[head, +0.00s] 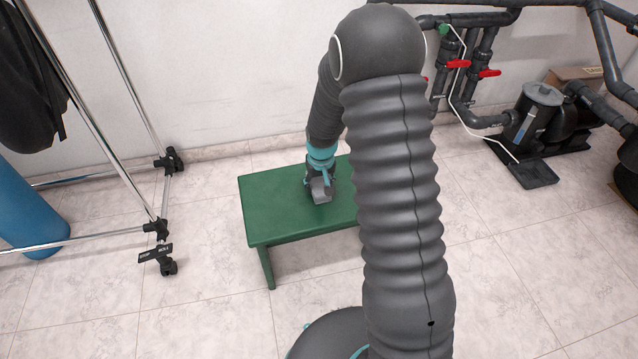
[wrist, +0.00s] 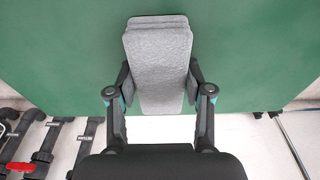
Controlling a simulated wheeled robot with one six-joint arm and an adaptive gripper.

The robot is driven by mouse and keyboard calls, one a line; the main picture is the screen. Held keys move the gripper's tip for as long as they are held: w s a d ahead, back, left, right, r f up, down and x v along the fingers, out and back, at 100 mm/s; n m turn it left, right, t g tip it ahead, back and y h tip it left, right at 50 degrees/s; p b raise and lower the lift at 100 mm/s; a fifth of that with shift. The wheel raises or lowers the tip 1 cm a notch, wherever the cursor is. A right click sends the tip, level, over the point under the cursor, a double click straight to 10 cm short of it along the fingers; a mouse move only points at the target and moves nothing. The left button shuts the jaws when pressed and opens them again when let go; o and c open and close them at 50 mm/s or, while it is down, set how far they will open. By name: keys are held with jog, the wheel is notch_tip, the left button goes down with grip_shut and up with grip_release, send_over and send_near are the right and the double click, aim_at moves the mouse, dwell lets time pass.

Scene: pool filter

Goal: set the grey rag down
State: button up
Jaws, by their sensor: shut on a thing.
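The grey rag (wrist: 158,60) is a folded, layered strip in the wrist view. My gripper (wrist: 158,95) is shut on it, with one finger against each side. In the head view my gripper (head: 320,182) is over the green bench (head: 275,205), and the rag (head: 321,194) shows below the fingers. The bench's green top (wrist: 60,50) fills the upper part of the wrist view behind the rag. I cannot tell whether the rag touches the bench top. My arm hides the right part of the bench in the head view.
A chrome rack on casters (head: 160,225) stands left, with a blue cylinder (head: 28,215) by it. Black pipes with red-handled valves (head: 458,64) and a pump (head: 535,110) are at the back right. The bench top left of my gripper is clear.

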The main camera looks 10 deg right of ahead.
aim_at(321, 188)
jog(key=shift+f, duration=0.1)
jog(key=o, duration=1)
notch_tip(321, 188, up, 12)
jog(key=s, duration=0.2)
jog(key=s+r+t, duration=0.2)
jog(key=s+r, duration=1.1)
jog(key=r, duration=0.3)
jog(key=shift+m+t, duration=0.3)
jog(key=shift+t, duration=0.6)
jog(key=shift+s+d+r+p, duration=0.1)
jog(key=shift+s+r, duration=0.5)
jog(key=shift+s, duration=1.95)
jog(key=shift+s+d+r+p, duration=0.15)
jog(key=shift+s+r, duration=0.5)
jog(key=shift+s, duration=1.85)
jog(key=shift+s+r+p, duration=0.1)
jog(key=shift+s+r, duration=0.5)
jog(key=shift+s, duration=1.95)
